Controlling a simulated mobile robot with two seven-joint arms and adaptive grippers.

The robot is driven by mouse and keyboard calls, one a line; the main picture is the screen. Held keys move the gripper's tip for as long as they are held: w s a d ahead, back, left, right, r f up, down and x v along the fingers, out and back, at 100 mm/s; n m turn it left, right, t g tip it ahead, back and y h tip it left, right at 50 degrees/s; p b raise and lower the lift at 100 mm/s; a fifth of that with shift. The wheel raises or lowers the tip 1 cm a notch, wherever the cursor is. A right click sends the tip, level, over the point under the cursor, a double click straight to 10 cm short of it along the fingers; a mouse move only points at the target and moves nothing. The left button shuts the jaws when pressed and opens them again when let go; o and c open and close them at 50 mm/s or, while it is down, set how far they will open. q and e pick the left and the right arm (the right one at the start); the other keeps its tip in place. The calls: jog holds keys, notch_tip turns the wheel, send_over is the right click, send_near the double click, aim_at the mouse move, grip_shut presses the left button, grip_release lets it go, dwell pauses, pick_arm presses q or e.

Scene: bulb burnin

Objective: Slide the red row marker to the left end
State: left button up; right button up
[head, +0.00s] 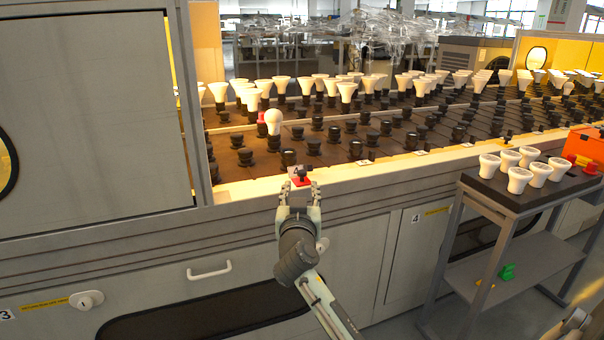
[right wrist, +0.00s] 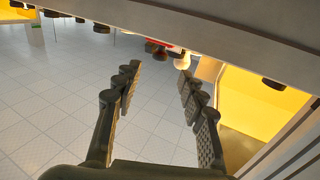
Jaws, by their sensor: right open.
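The red row marker (head: 302,181) sits on the pale front ledge of the rack, with a dark knob on top. My right gripper (head: 299,190) is open, its two fingers pointing at the ledge just in front of the marker. The fingertips are close to the marker; I cannot tell whether they touch it. In the right wrist view the open fingers (right wrist: 160,75) have nothing between them. A small red patch shows beyond them there, beside a bulb; I cannot tell what it is.
A lit white bulb (head: 273,121) stands in the rack beside a red piece (head: 261,118). Many dark sockets and white bulbs fill the rack. A grey cabinet panel (head: 90,110) bounds the ledge at left. A cart (head: 490,190) with several bulbs and an orange box (head: 585,146) stand at right.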

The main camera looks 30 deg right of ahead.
aim_at(302, 175)
jog(key=x, duration=0.7)
jog(key=shift+s, duration=0.1)
jog(key=shift+c, duration=0.6)
grip_shut()
